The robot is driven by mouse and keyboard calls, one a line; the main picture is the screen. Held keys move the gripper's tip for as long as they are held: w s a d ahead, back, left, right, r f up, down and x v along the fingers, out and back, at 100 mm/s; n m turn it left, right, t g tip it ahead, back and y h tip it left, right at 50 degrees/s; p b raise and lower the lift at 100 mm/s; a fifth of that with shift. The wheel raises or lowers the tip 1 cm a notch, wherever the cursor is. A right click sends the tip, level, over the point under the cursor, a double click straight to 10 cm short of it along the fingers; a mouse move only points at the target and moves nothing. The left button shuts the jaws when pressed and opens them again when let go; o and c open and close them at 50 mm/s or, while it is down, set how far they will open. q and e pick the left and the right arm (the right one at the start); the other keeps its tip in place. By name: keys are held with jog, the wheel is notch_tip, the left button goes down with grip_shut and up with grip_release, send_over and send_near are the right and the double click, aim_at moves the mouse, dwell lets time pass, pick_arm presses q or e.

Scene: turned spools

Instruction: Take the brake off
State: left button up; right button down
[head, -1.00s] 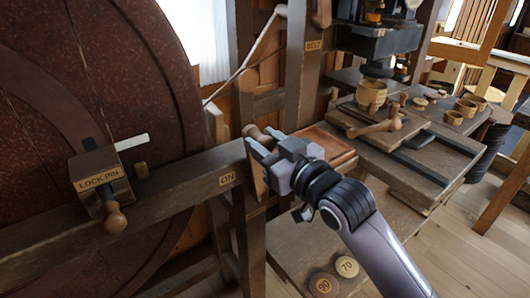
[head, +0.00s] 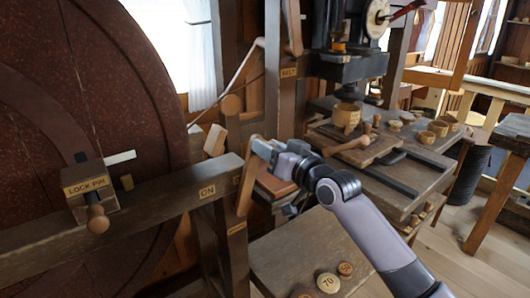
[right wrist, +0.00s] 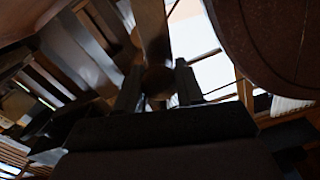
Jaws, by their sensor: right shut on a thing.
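The brake lever (head: 246,190) is a flat wooden bar at the end of the dark beam, to the right of the ON plate (head: 207,191). It leans a little to the right at its top. My right gripper (head: 264,149) is shut on the top of the lever and mostly hides its knob there. In the right wrist view, a round wooden knob (right wrist: 158,82) sits between the two dark fingers of my gripper (right wrist: 158,88). A second small plate (head: 237,180) shows beside the lever, too small to read. My left gripper is out of view.
The large dark red wheel (head: 80,130) fills the left side. The lock pin block (head: 90,188) stands on the beam. A BELT post (head: 288,72) rises behind my gripper. A bench (head: 440,165) with wooden cups is at the right.

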jog(key=shift+w+d+r+m, duration=0.25)
jog(key=shift+w+d+m, duration=0.25)
jog(key=shift+d, duration=0.2)
jog(key=c, duration=0.9)
grip_release()
jog(key=shift+c, duration=0.2)
jog(key=shift+o, duration=1.2)
jog(key=shift+f, duration=0.2)
jog(key=shift+f, duration=0.1)
jog(key=shift+s, duration=0.1)
jog(key=shift+s+d+f, duration=0.1)
jog(key=shift+s+d, duration=0.1)
jog(key=v, duration=0.6)
jog(key=shift+s, duration=0.15)
